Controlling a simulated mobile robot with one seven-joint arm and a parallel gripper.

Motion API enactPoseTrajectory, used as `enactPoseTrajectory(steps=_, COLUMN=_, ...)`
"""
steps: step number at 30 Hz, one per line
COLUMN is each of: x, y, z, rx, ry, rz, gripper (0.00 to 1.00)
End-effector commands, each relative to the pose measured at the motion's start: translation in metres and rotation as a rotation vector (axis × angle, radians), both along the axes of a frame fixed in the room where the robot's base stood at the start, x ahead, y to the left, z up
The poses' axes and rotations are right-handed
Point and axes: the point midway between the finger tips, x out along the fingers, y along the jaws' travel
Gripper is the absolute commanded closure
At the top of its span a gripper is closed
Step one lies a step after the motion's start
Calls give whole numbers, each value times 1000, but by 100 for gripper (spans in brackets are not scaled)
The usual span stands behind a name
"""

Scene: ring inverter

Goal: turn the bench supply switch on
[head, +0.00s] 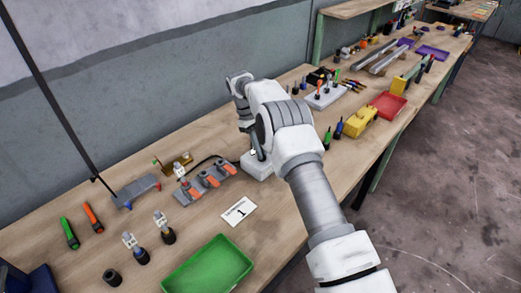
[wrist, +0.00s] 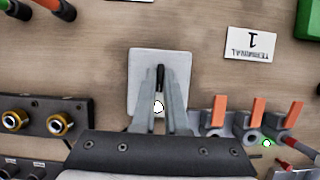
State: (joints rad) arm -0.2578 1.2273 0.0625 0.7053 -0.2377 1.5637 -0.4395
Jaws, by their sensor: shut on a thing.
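A white box with a dark switch lever, which looks like the bench supply, sits on the bench; its lower part shows in the head view (head: 255,169), mostly behind my arm. In the wrist view the white box (wrist: 143,68) lies straight ahead, with the dark lever (wrist: 160,76) standing up from it. My gripper (wrist: 161,88) is over the box, its two fingers closed about the lever. A round white spot (wrist: 158,107) shows between the fingers. The lever's base and on or off marking are hidden.
A grey terminal block with orange levers (head: 212,180) stands close to the box, and a small green light (wrist: 266,142) shows there. A "TERMINAL 1" card (head: 239,211) and green tray (head: 208,266) lie nearer. Screwdrivers and a yellow box (head: 361,122) stand to the right.

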Motion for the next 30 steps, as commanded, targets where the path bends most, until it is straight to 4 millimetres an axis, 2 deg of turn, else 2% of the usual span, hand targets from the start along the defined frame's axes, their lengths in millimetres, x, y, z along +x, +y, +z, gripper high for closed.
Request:
enactPoseTrajectory(steps=4, x=0, y=1, z=0, rx=2, ry=1, rz=-1, gripper=100)
enactPoseTrajectory(steps=5, x=0, y=1, z=0, rx=2, ry=1, rz=-1, gripper=85)
enactPoseTrajectory(steps=9, x=0, y=1, z=0, rx=2, ry=0, rz=1, gripper=60)
enactPoseTrajectory(steps=20, x=0, y=0, z=3, rx=0, ry=-1, rz=1, gripper=59)
enactPoseTrajectory(steps=23, x=0, y=0, z=14, rx=1, ry=-2, rz=0, gripper=59)
enactPoseTrajectory(steps=27, x=1, y=1, z=42, rx=3, ry=-6, rz=1, gripper=59)
enactPoseTrajectory(steps=30, x=-4, y=-13, z=48, rx=0, ry=0, rz=-2, gripper=59)
